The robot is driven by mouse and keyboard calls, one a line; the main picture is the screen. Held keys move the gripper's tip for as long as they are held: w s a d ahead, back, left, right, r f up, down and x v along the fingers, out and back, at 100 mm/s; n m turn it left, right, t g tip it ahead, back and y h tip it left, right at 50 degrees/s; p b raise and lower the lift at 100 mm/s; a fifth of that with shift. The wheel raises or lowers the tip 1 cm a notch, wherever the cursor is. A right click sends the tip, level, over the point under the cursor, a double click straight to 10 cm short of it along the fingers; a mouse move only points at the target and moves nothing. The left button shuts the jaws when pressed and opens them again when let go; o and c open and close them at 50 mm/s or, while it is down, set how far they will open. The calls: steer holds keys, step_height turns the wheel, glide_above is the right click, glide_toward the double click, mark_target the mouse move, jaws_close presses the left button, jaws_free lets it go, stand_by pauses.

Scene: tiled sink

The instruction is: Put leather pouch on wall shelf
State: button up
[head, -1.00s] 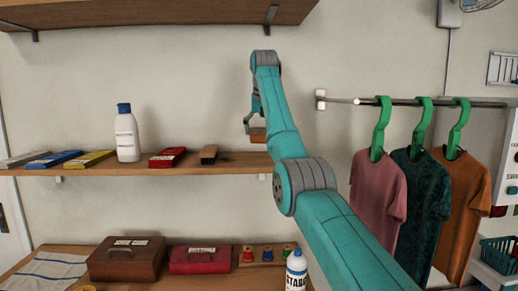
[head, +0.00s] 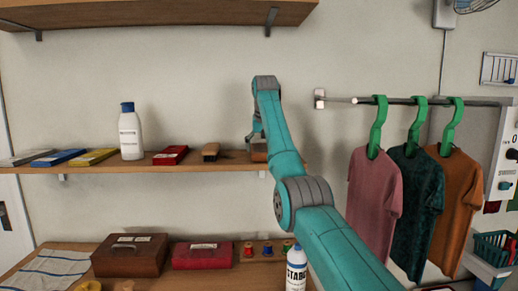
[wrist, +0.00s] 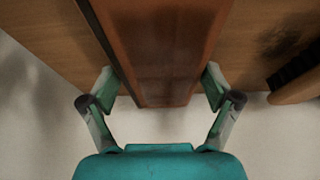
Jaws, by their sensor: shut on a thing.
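The leather pouch is a brown block-like thing; it shows in the head view (head: 259,152) at the right end of the wall shelf, partly hidden by my arm. In the wrist view the pouch (wrist: 160,60) lies between my fingers. My gripper (wrist: 160,88) is shut on it, one finger at each side. In the head view my gripper (head: 256,142) points down at the shelf's right end. The wall shelf (head: 110,166) is a long wooden board on the wall. The pouch is at the shelf's level; whether it touches the board I cannot tell.
A brush (head: 211,152) stands just left of the pouch, then a red box (head: 171,155) and a white bottle (head: 130,135). A higher shelf (head: 150,14) hangs above. Hanging shirts (head: 376,195) are at the right. A bench with boxes (head: 130,255) is below.

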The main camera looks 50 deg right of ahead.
steer(key=o, duration=1.2)
steer(key=shift+a, duration=0.1)
steer(key=v, duration=1.2)
steer(key=shift+s, duration=0.1)
